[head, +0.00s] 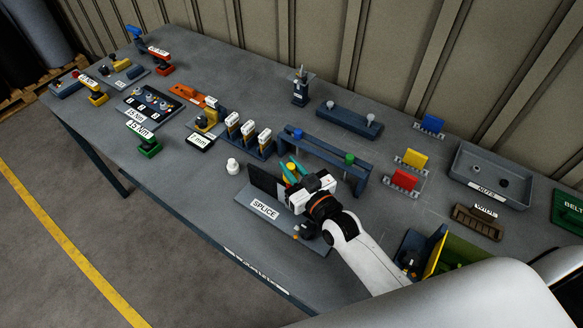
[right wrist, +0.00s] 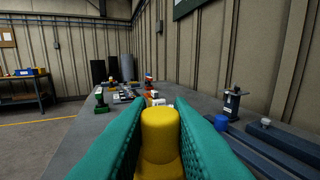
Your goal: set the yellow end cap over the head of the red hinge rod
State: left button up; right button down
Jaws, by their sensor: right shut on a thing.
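The yellow end cap (right wrist: 160,122) sits between the two teal fingers of my right gripper (right wrist: 161,150), which is shut on it. In the head view my right gripper (head: 290,173) is over the splice plate (head: 263,209), beside its upright dark block (head: 266,181). A bit of the yellow cap (head: 292,166) shows between the fingertips. Its height above what is under it cannot be told. I cannot make out the head of the red hinge rod in either view; my gripper and wrist cover part of the splice area. My left gripper is not in view.
A blue rack (head: 325,152) with a blue knob (head: 297,133) and a green knob (head: 349,158) stands just behind my right gripper. A white bottle-like piece (head: 232,166) stands to its left. A grey tray (head: 490,193) is at the right.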

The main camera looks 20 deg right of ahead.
jog(key=shift+r+p, duration=1.1)
jog(key=shift+r, duration=0.3)
